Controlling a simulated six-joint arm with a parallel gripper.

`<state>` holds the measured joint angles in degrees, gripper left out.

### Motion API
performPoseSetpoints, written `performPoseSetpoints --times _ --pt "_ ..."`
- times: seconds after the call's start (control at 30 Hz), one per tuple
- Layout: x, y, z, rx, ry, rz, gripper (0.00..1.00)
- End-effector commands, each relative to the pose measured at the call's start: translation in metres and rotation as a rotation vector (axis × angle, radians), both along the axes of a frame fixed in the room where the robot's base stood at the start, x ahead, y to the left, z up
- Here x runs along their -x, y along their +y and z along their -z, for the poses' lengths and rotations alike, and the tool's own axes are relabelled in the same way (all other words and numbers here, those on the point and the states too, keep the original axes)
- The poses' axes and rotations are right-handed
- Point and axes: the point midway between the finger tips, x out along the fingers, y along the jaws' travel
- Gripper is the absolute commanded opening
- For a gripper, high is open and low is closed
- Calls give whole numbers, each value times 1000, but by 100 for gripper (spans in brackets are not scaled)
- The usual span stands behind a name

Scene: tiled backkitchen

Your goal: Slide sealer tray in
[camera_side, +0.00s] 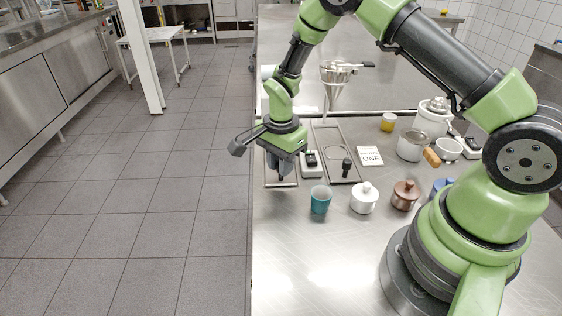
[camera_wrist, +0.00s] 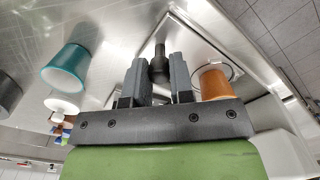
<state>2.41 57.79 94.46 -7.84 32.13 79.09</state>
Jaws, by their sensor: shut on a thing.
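My gripper (camera_side: 281,176) is low over the left end of the steel counter. In the wrist view, its two grey fingers (camera_wrist: 158,80) are closed around the dark knobbed handle (camera_wrist: 157,66) of a metal tray (camera_wrist: 190,32). The same tray (camera_side: 283,186) shows partly beneath the gripper in the side view. An orange cup (camera_wrist: 214,84) stands in the tray's round opening, upper part visible; the side view does not show it. A second metal tray (camera_side: 325,138), with an empty ring and a black knob (camera_side: 346,165), lies to the right. I cannot identify the sealer body.
A white-and-black device (camera_side: 311,164) sits between the trays. The counter's left edge is near; its front area (camera_side: 315,255) is clear.

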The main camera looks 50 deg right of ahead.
Motion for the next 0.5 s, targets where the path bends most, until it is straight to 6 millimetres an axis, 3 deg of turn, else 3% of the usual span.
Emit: performPoseSetpoints --times 0.5 --pt "-35 -34 0 3 -3 -1 0"
